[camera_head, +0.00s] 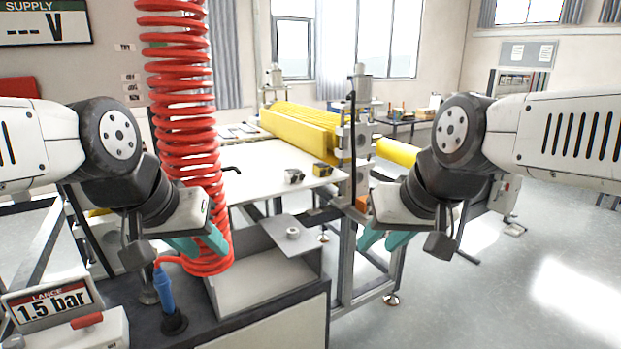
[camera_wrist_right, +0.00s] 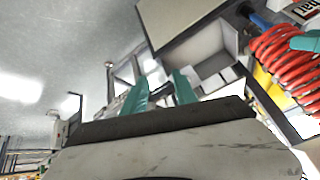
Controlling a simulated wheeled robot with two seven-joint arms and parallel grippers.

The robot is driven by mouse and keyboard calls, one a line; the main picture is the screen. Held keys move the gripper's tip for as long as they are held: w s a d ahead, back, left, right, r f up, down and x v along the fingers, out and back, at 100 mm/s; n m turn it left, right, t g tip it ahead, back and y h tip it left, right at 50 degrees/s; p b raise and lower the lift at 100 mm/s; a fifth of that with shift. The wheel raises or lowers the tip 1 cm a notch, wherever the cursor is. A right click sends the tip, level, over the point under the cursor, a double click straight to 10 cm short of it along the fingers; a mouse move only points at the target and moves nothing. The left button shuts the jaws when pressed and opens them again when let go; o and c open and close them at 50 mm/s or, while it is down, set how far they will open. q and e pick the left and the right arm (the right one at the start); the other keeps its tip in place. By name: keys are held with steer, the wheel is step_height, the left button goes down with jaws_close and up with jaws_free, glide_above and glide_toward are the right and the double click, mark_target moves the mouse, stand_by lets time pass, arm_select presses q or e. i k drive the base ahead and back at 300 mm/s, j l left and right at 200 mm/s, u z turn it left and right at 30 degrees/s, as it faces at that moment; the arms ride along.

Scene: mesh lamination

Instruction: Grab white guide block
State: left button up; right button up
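A small pale grey-white block with dark parts (camera_head: 293,176) sits on the white table top of the machine. A yellow-and-black block (camera_head: 322,170) sits just right of it. I cannot tell for sure that the pale one is the white guide block. My left gripper (camera_head: 208,246) is open and empty, in front of the red coiled hose. My right gripper (camera_head: 384,241) is open and empty, in front of the machine frame and below the table top. Its two teal fingers stand apart in the right wrist view (camera_wrist_right: 160,82). Both grippers are well short of the blocks.
A red coiled hose (camera_head: 187,120) hangs beside my left gripper. A grey plate with a small round metal piece (camera_head: 293,232) stands over an open box. A pressure display (camera_head: 50,303) is at lower left. Yellow rollers (camera_head: 300,125) lie behind the table.

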mark_target(295, 176)
steer(key=i+l+u, duration=0.2)
steer(key=u, duration=0.15)
steer(key=i+l+u, duration=0.2)
steer(key=l+u, duration=0.15)
steer(key=i+l+u, duration=0.15)
steer(key=l+u, duration=0.2)
steer(key=i+l+u, duration=0.1)
steer(key=l+u, duration=0.25)
